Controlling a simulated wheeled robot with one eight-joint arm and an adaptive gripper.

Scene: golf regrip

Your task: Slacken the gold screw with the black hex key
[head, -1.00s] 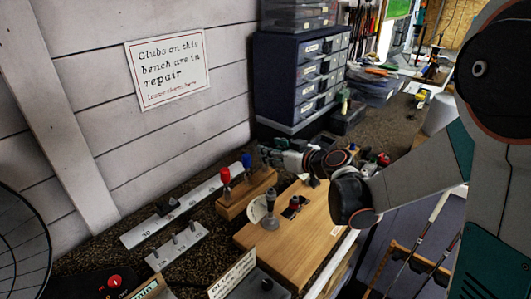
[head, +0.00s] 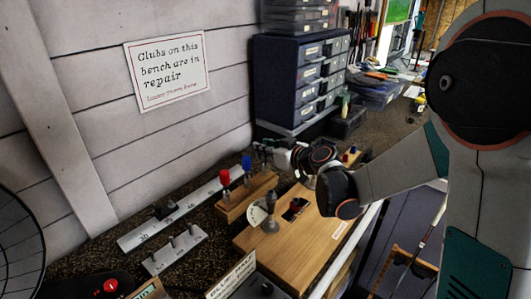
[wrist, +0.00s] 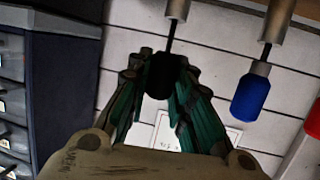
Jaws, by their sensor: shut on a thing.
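In the wrist view my gripper (wrist: 160,60) has its teal fingers shut around the black handle of the hex key (wrist: 162,78). The key's thin dark shaft runs up the picture to a grey sleeve (wrist: 178,8); whether its tip is still inside I cannot tell. In the head view my gripper (head: 276,152) is just behind the right end of the wooden key rack (head: 236,208), and the black key cannot be made out there. The gold screw cannot be made out in either view.
A blue-handled key (wrist: 250,95) and a red-handled key (head: 224,178) stand in the rack, close beside the black one. A wooden box (head: 300,236) with a dial and small fittings is in front. Dark drawers (head: 300,80) stand behind; metal strips (head: 180,212) lie left.

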